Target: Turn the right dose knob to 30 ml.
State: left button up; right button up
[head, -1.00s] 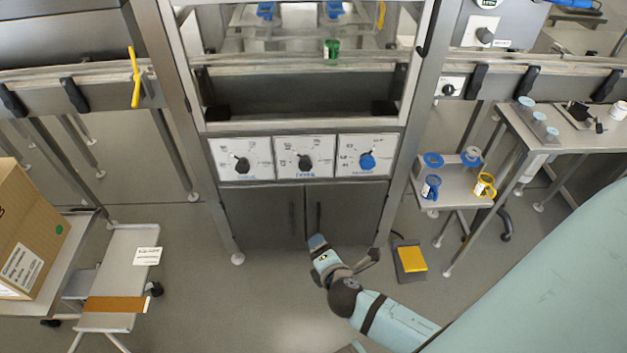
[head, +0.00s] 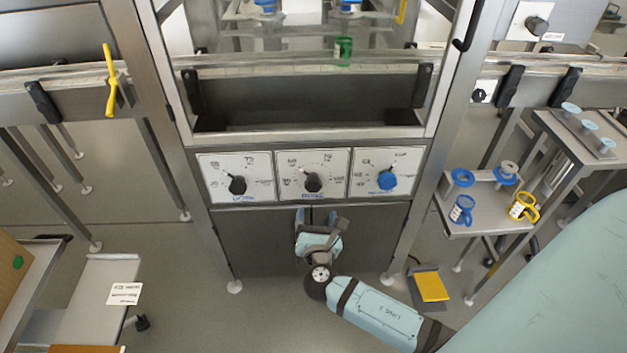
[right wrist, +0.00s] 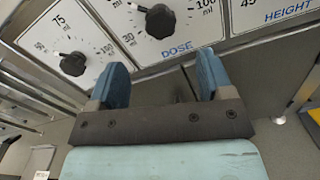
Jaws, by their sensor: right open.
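The right dose knob is the black knob (head: 313,182) on the middle white dial plate of the machine front. In the right wrist view the same knob (right wrist: 160,22) stands above the word DOSE, with a 30 ml mark at its lower left. Its pointer seems to lean to the upper left, away from that mark. My right gripper (head: 318,222) is below the middle plate, in front of the cabinet doors. In the right wrist view the gripper (right wrist: 161,80) has its blue fingertips wide apart, with nothing between them, short of the knob. My left gripper is not in view.
A black knob (head: 237,185) sits on the left plate and a blue knob (head: 387,179) on the right plate, labelled HEIGHT. Cabinet doors are below. A yellow pedal (head: 431,287) lies on the floor at the right. A side shelf (head: 470,222) holds blue and yellow items.

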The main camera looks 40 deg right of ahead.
aim_at(314, 187)
jog(key=b+x, duration=0.1)
jog(key=x, duration=1.1)
jog(key=shift+a, duration=0.1)
jog(key=c, duration=0.9)
